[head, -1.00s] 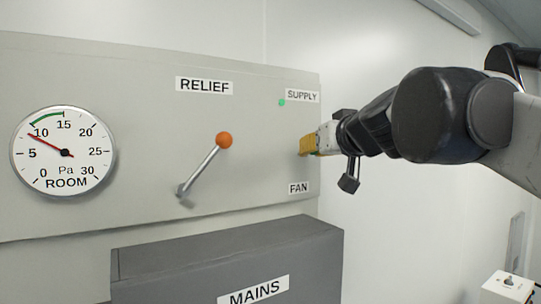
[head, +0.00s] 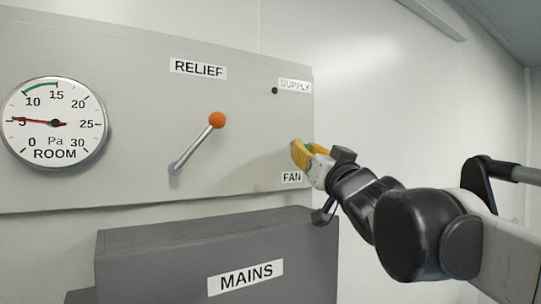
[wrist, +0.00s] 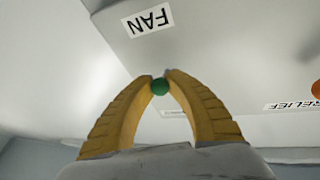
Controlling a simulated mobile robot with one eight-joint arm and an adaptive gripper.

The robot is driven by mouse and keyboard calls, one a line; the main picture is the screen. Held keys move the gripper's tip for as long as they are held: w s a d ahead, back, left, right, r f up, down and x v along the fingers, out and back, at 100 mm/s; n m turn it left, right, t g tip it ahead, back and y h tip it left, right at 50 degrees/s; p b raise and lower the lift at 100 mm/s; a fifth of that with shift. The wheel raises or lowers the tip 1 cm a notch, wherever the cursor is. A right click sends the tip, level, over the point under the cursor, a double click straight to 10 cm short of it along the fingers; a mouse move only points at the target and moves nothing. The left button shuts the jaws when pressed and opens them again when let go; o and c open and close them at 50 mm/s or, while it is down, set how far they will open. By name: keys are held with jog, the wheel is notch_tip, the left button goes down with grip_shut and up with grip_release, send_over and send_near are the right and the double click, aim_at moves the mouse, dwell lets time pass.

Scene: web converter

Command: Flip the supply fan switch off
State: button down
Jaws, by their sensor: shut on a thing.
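The supply fan switch shows as a small green knob (wrist: 160,86) between my fingertips in the wrist view. In the head view my gripper (head: 300,150) is at the panel's right end, between the SUPPLY label (head: 295,85) and the FAN label (head: 292,177). Its yellow fingers are shut on the green knob and hide most of the switch, so its lever angle is hard to tell. The small lamp (head: 275,90) beside the SUPPLY label is dark. The FAN label also shows upside down in the wrist view (wrist: 149,20).
The relief lever (head: 198,142) with an orange ball stands on the panel left of my gripper. The ROOM gauge (head: 54,124) reads about 5 Pa. A grey MAINS box (head: 150,250) juts out below. A white wall is to the right.

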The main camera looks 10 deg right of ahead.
jog(key=shift+f+t+b, duration=0.3)
jog(key=shift+t+b, duration=0.15)
jog(key=shift+t, duration=0.15)
jog(key=shift+m, duration=0.3)
jog(key=c, duration=1.3)
grip_release()
jog(key=shift+o, duration=0.2)
jog(key=v, duration=1.2)
jog(key=shift+f, duration=0.15)
